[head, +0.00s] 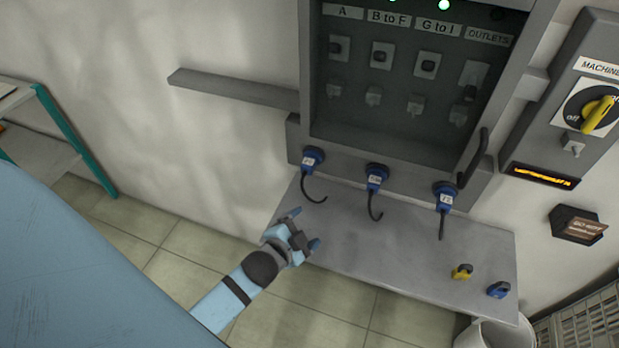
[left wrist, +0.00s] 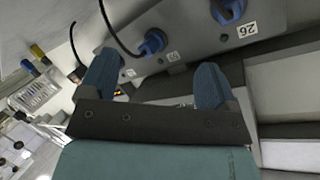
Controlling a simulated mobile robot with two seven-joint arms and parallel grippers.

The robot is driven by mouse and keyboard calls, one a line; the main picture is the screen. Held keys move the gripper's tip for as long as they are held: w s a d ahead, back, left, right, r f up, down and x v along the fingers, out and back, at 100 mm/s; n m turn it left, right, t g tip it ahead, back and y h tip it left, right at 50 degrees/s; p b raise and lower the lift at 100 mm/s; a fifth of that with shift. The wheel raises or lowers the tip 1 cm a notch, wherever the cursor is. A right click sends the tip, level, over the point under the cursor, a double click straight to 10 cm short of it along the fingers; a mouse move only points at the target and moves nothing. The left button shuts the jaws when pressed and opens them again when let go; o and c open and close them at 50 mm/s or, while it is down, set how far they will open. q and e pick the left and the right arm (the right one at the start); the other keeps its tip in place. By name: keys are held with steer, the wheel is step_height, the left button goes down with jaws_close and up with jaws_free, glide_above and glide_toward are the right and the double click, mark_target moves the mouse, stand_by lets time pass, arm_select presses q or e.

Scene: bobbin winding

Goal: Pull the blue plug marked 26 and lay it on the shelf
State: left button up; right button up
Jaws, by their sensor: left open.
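Three blue plugs with dark cords sit in the strip under the cabinet. The label 26 reads upside down beside the nearest blue plug (left wrist: 227,10) in the left wrist view. This appears to be the left plug (head: 312,158) in the head view, where its digits are too small to read. My left gripper (head: 304,229) is open and empty, below and slightly left of that plug and apart from it. Its two blue fingers (left wrist: 157,68) are spread in the left wrist view. The grey shelf (head: 400,252) lies below the plugs. My right gripper is not in view.
The middle plug (head: 376,177) and right plug (head: 445,195) hang close by with their cords. A yellow piece (head: 462,271) and a blue piece (head: 498,290) lie at the shelf's right end. The shelf's left and middle are clear. A white bin (head: 495,335) stands below.

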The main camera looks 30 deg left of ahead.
mark_target(303, 175)
arm_select(q)
steer(key=w+a+m+t+y+b, duration=0.1)
steer(key=w+a+m+b, duration=0.1)
steer(key=w, duration=0.1)
steer(key=w+a+m+t+y+b, duration=0.1)
steer(key=w+a+m+y+b, duration=0.1)
steer(key=w+a, duration=0.1)
steer(key=w+a+r+m+t+y+b, duration=0.1)
steer(key=w+a+m+b, duration=0.1)
steer(key=w+a+b, duration=0.1)
steer(key=shift+w+m, duration=0.2)
steer(key=shift+m, duration=0.2)
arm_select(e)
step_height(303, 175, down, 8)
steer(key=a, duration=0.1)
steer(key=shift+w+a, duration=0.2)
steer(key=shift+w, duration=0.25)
